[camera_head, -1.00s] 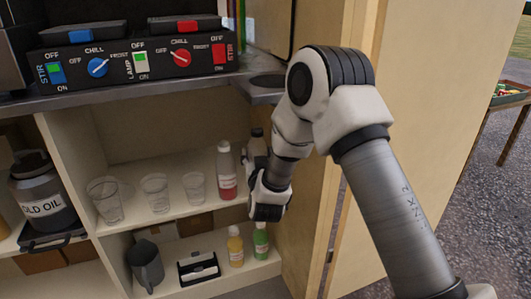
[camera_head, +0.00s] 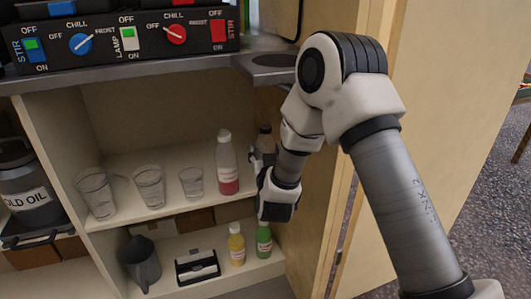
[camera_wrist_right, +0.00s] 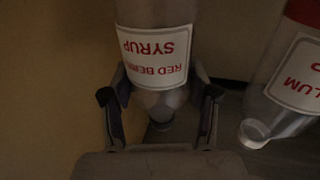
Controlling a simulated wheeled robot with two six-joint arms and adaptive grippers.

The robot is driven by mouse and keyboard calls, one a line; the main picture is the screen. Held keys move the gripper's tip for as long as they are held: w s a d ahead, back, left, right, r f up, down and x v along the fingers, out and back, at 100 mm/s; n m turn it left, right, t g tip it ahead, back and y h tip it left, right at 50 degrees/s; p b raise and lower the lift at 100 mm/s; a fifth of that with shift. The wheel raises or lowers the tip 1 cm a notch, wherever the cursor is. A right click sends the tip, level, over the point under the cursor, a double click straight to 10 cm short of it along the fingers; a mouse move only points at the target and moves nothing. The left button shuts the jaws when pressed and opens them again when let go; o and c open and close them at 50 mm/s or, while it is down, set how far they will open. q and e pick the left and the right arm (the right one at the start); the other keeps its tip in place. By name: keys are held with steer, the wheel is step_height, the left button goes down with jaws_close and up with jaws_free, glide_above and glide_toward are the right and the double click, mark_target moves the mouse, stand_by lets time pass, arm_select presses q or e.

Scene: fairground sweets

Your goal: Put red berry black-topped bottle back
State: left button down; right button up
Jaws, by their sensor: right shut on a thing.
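The red berry syrup bottle (camera_wrist_right: 155,55) is in the right wrist view, its white label with red letters upside down. My right gripper (camera_wrist_right: 160,115) is shut on it, with one finger at each side. In the head view the bottle (camera_head: 265,140) is mostly hidden behind my right gripper (camera_head: 262,170), at the right end of the upper shelf (camera_head: 165,210). I cannot tell whether its base touches the shelf. My left gripper is not in view.
A bottle with red liquid (camera_head: 227,170) stands close left of the held bottle; its label shows in the wrist view (camera_wrist_right: 297,75). Clear cups (camera_head: 150,187) stand further left. The cabinet side wall (camera_head: 300,215) is close on the right. Yellow (camera_head: 236,245) and green (camera_head: 264,240) bottles stand below.

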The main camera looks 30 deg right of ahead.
steer(key=o, duration=1.3)
steer(key=p+v, duration=0.3)
steer(key=v, duration=0.9)
